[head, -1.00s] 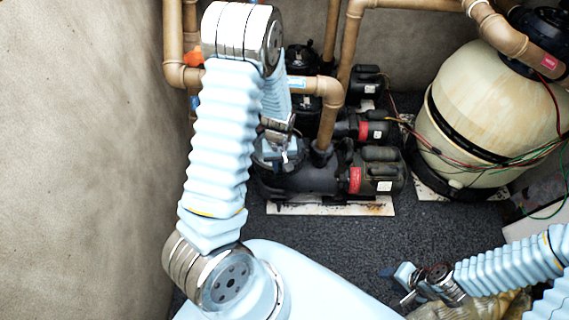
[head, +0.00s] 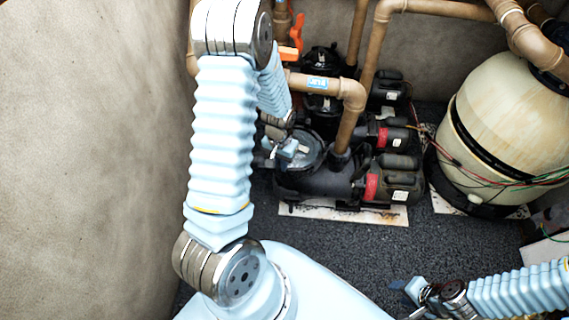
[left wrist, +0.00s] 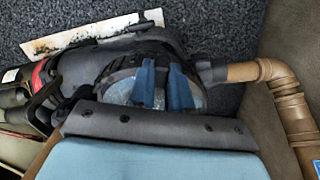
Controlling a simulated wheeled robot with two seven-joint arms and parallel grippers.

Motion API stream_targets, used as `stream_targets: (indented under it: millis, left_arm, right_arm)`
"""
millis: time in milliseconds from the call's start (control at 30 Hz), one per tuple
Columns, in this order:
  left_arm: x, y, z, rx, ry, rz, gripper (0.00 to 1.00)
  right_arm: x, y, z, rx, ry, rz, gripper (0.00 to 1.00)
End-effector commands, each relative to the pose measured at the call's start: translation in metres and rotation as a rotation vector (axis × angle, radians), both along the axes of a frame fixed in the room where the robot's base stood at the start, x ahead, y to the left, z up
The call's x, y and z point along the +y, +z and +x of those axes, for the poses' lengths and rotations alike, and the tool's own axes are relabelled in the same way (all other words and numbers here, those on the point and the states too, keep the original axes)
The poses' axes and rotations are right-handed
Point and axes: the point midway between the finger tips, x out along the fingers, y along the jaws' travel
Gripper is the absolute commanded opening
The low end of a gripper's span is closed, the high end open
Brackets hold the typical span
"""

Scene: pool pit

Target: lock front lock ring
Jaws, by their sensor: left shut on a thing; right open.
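My left gripper (head: 286,150) reaches down to the left side of the lid in the head view. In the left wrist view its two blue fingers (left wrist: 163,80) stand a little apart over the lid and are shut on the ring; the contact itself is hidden. My right gripper (head: 408,290) is open and empty, low at the right, away from the pumps.
Brown pipes (head: 352,95) rise beside the pump lid, with an orange valve handle (head: 296,34) above. More pumps (head: 385,130) stand behind. A large beige tank (head: 505,115) with loose wires is at the right. A bare wall (head: 90,150) closes the left. Dark gravel floor in front is clear.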

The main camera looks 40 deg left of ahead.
Motion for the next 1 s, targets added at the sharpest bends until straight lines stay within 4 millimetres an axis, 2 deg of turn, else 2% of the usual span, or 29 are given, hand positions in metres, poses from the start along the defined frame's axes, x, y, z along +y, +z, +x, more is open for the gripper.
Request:
stream_targets:
  millis: [400, 1000]
  left_arm:
    - [0.012, 0.0, -0.001, -0.001, -0.108, 0.001, 0.0]
    - [0.013, 0.001, -0.001, -0.002, -0.126, 0.001, 0.0]
  right_arm:
    - [0.001, -0.003, 0.0, 0.001, 0.0, 0.001, 0.43]
    - [0.001, -0.003, 0.0, 0.001, 0.0, 0.001, 0.43]
